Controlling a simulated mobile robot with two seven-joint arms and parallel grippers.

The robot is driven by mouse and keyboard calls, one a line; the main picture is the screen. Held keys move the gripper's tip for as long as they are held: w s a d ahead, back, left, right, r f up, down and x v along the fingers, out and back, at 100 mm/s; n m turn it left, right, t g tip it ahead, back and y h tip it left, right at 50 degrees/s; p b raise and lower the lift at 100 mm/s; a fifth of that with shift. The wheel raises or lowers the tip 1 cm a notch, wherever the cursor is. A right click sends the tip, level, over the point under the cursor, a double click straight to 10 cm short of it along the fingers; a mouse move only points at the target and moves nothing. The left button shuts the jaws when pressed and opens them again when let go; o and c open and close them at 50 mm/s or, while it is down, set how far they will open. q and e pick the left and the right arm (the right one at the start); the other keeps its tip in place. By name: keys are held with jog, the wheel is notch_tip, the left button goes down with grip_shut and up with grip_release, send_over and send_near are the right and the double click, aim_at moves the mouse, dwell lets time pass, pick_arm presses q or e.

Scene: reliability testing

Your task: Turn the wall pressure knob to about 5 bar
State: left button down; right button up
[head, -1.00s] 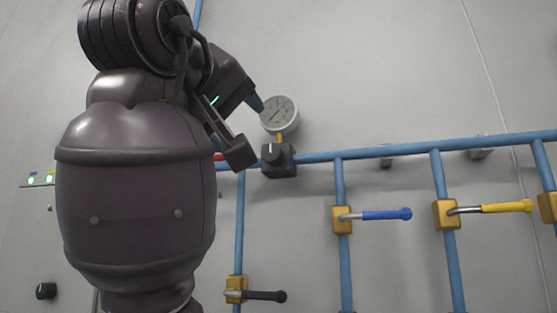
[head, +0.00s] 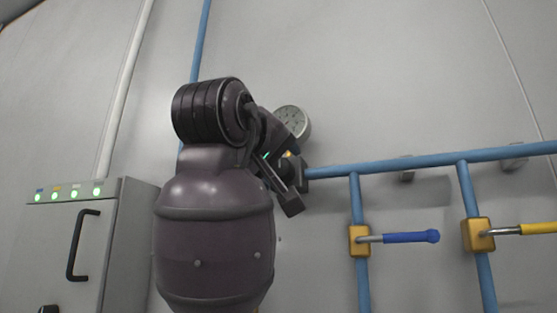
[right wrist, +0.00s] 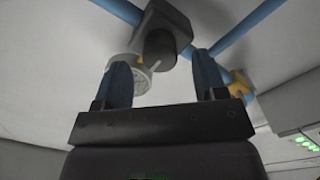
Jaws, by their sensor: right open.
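The dark pressure knob (head: 299,170) sits on the blue wall pipe, just below the round white gauge (head: 293,121). My right gripper (head: 290,176) is at the knob and partly covers it in the head view. In the right wrist view, its two blue fingers (right wrist: 162,68) stand apart with nothing shut between them. There the knob (right wrist: 160,43) lies just beyond and between the fingertips. The gauge (right wrist: 138,78) shows partly behind the left finger. The gauge's needle reading is too small to tell. I cannot tell whether the fingers touch the knob. My left gripper is out of view.
A valve with a blue handle (head: 405,238) and one with a yellow handle (head: 525,229) hang on pipes to the right. A grey cabinet (head: 130,240) with several green lights and a black handle stands at the left.

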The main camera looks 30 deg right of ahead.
aim_at(282, 170)
jog(key=shift+x, duration=1.15)
jog(key=shift+c, duration=0.3)
jog(key=c, duration=0.9)
jog(key=shift+o, duration=0.2)
